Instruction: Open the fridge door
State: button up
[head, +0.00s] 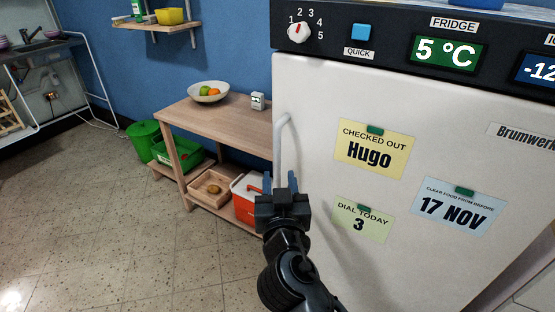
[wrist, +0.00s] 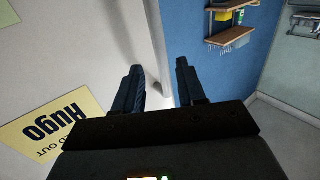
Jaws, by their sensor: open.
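The white fridge door (head: 315,90) fills the right of the head view and looks closed. Its pale curved handle (head: 281,140) stands at the door's left edge. My gripper (head: 280,183) is open with dark fingers, just below and in front of the handle in the head view. In the wrist view, the pale handle (wrist: 157,50) runs between the two spread fingers of my gripper (wrist: 160,68). I cannot tell how deep it lies between them, and no grip on it shows. The handle's lower end is partly hidden by my gripper in the head view.
Notes hang on the door: a yellow "Hugo" note (head: 371,150), a "Dial today 3" note (head: 361,220) and a "17 NOV" note (head: 458,207). Above are a dial (head: 299,32) and blue button (head: 361,32). A wooden table (head: 225,122) stands left of the fridge. Floor at left is clear.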

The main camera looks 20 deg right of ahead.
aim_at(277, 162)
jog(key=p+x, duration=0.1)
jog(key=x, duration=0.6)
jog(key=shift+w+d+p, duration=0.1)
jog(key=shift+w+p, duration=0.3)
grip_shut()
